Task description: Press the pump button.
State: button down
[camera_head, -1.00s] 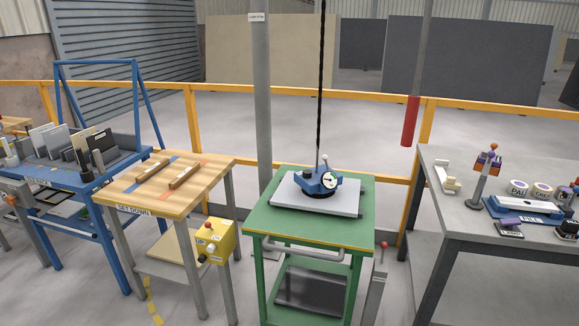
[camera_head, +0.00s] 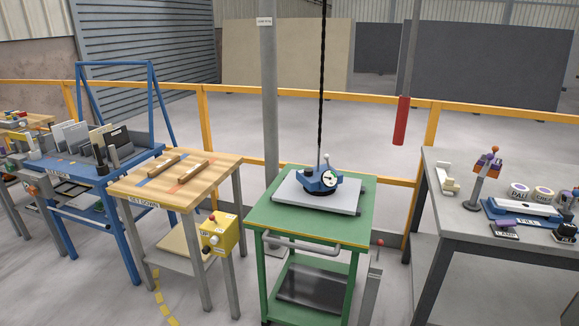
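A blue vacuum-lifter-like unit (camera_head: 318,183) with a round white gauge (camera_head: 328,178) sits on a light grey slab (camera_head: 340,199) on the green cart (camera_head: 262,217). A small ball-topped lever (camera_head: 326,158) stands on the unit, and a dark cable or hose (camera_head: 322,60) rises from it. I cannot make out for certain which part is the pump button at this size. My gripper is not in view.
A yellow control box (camera_head: 220,236) with knobs hangs on the wooden-topped table (camera_head: 140,184) left of the cart. A blue rack (camera_head: 70,173) holds slabs further left. A grey workbench (camera_head: 455,215) with tools stands right. A yellow rail (camera_head: 240,159) runs behind.

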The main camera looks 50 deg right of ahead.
aim_at(309, 171)
jog(key=u, duration=0.9)
jog(key=k, duration=1.35)
jog(key=z, duration=0.25)
jog(key=i, duration=0.4)
jog(key=z, duration=0.7)
jog(key=i, duration=1.15)
jog(key=u, duration=0.05)
